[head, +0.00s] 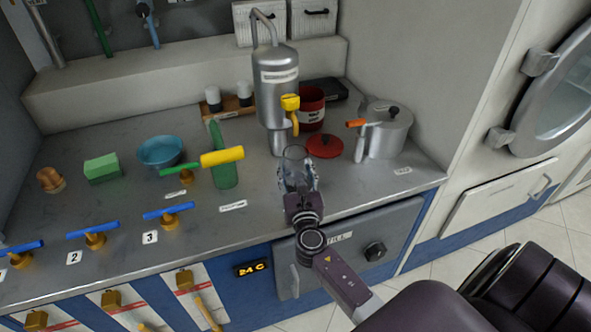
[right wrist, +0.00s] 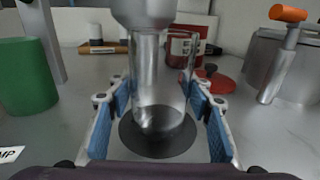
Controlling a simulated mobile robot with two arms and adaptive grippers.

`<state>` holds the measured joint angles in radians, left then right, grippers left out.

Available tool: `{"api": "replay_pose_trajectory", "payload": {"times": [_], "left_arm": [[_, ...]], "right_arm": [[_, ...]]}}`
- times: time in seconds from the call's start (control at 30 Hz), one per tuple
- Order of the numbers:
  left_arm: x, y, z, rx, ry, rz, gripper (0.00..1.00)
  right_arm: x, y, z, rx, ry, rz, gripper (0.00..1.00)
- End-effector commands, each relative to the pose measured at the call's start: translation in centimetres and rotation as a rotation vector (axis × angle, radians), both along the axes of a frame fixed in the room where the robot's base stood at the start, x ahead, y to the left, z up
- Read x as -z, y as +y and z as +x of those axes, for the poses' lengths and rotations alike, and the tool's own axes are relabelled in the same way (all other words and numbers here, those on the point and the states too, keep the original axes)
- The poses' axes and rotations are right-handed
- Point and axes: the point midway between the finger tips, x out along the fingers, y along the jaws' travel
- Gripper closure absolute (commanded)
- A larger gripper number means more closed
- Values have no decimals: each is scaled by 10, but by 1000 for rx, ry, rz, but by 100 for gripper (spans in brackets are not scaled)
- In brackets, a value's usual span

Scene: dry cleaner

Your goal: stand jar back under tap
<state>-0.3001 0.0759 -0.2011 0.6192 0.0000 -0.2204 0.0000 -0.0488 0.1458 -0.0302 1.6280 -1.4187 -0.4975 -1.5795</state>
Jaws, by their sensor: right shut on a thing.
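A clear glass jar (head: 296,162) stands upright in front of the silver tank (head: 276,90). The tank has a yellow-handled tap (head: 290,103) with its spout pointing down. My right gripper (head: 299,184) reaches in from the front and is shut on the jar. In the right wrist view the jar (right wrist: 160,100) is between the blue finger pads, above a dark round disc (right wrist: 158,135). The tank's silver underside (right wrist: 145,12) shows above and behind it. Whether the jar's base touches the disc is hard to tell. My left gripper is out of view.
A red lid (head: 324,146), a red tin (head: 311,110) and a steel pot (head: 388,130) stand to the right. The counter's front edge is close to the gripper.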

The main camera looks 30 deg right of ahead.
Motion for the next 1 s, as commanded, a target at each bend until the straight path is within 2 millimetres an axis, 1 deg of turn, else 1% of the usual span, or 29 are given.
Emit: {"api": "replay_pose_trajectory", "payload": {"times": [0.1,0.23,0.27,0.4,0.67,0.77,0.87,1.0], "left_arm": [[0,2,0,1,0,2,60],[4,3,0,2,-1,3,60],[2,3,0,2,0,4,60],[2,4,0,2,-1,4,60],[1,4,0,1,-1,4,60],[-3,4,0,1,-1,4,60],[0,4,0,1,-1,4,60],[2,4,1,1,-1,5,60]], "right_arm": [[-1,0,0,0,-2,-1,85],[3,0,0,0,-1,0,85],[2,0,0,0,0,0,50],[2,0,0,0,0,0,36],[2,0,0,0,0,0,36],[-3,0,0,0,0,0,36],[1,6,-12,0,2,1,36],[2,18,-36,-2,3,3,36]]}}
